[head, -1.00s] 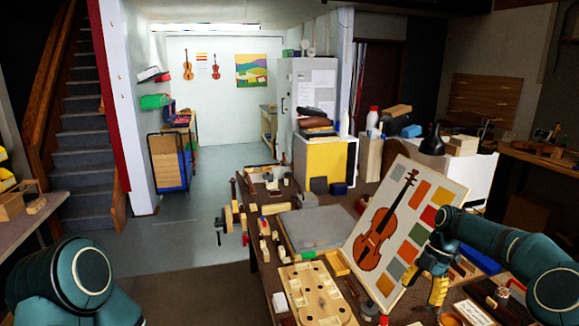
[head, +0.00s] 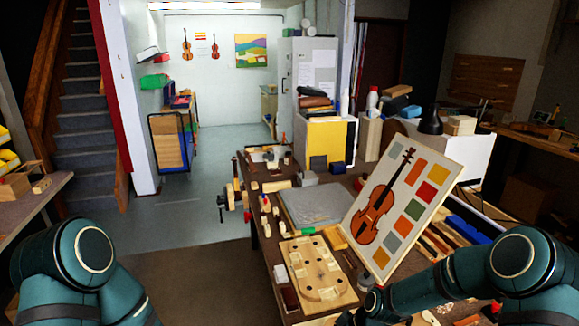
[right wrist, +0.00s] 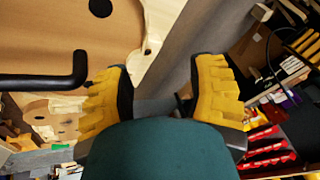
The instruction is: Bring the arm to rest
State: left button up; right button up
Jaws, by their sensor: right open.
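My right arm reaches in from the right along the bottom of the head view, bent at the elbow. Its gripper is below that picture's edge. In the right wrist view the right gripper (right wrist: 162,92) has its two yellow ribbed fingers apart, with nothing between the tips. Pale wooden pieces with dark holes (right wrist: 75,20) show past the fingers. My left arm shows only as rounded teal links at the lower left of the head view. Its gripper is not seen.
The wooden mould board (head: 325,270) lies on the workbench close to my right forearm. A tilted violin panel (head: 405,195) stands just behind that arm. A grey slab (head: 315,203) lies farther back. The floor (head: 190,245) between bench and stairs is clear.

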jog(key=s+f+m, duration=0.1)
jog(key=s, duration=0.1)
jog(key=s+a+m, duration=0.1)
jog(key=s+m, duration=0.1)
jog(key=s+a+f+m, duration=0.1)
jog(key=s+m, duration=0.1)
jog(key=shift+s+a+f+t, duration=0.25)
jog(key=shift+s+f+t, duration=0.1)
jog(key=shift+s+t, duration=0.05)
jog(key=s+f+m+t+h, duration=0.1)
jog(key=s+m, duration=0.6)
jog(key=s, duration=0.2)
pick_arm(q)
notch_tip(320, 180, down, 10)
jog(key=s+b, duration=0.2)
jog(key=b, duration=0.8)
jog(key=shift+s+d+g, duration=0.2)
jog(key=shift+d+g, duration=0.1)
jog(key=shift+g, duration=0.1)
pick_arm(e)
notch_tip(320, 180, down, 10)
jog(key=s, duration=0.2)
jog(key=shift+a+f, duration=0.15)
jog(key=shift+a, duration=0.1)
